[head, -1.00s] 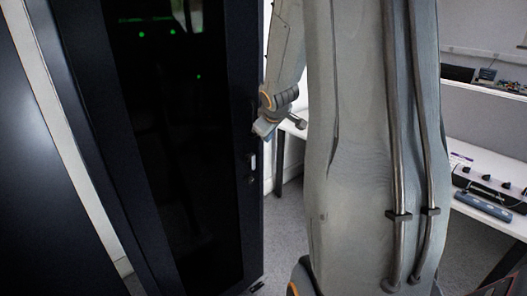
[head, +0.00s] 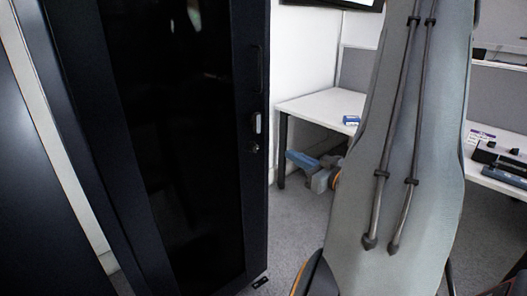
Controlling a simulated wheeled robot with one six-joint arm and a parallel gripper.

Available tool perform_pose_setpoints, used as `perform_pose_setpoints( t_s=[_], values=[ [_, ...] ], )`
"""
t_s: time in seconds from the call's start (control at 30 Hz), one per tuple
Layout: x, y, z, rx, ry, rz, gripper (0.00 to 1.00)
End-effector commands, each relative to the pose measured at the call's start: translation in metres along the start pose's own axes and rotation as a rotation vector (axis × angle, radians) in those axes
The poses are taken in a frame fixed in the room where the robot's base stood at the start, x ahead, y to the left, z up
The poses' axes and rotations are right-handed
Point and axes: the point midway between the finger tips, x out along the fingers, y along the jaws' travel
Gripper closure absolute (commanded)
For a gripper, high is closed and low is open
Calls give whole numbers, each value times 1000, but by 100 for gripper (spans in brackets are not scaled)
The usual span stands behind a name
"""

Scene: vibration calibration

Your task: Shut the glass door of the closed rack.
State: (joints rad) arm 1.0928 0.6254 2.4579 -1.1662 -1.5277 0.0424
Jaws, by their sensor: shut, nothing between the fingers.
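The closed rack's tall glass door (head: 165,150) fills the left middle of the head view. It has dark glass in a black frame. A handle (head: 258,123) with a lock below it sits on the right frame strip. I cannot tell from this angle whether the door is fully flush with the rack. My gripper (head: 296,157) is shut and empty, with blue fingers pointing left. In the picture it is right of the door's edge, below the desk top, and appears apart from the door. Part of my wrist is hidden behind my arm.
A white desk (head: 312,104) with a small blue box (head: 351,120) stands behind my gripper. Another desk with devices (head: 500,160) is at the right. A dark panel (head: 45,190) stands at the far left. Grey carpet (head: 290,235) shows right of the rack.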

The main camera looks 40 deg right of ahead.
Motion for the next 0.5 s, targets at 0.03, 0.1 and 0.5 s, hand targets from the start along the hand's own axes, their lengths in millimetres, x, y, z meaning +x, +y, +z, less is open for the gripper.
perform_pose_setpoints(
  t_s=[0.03,0.1,0.5],
  values=[
    [-2,0,1,9,12,0,100],
    [-1,-1,0,13,21,-2,100],
    [61,-3,-3,11,21,-7,100]
  ],
)
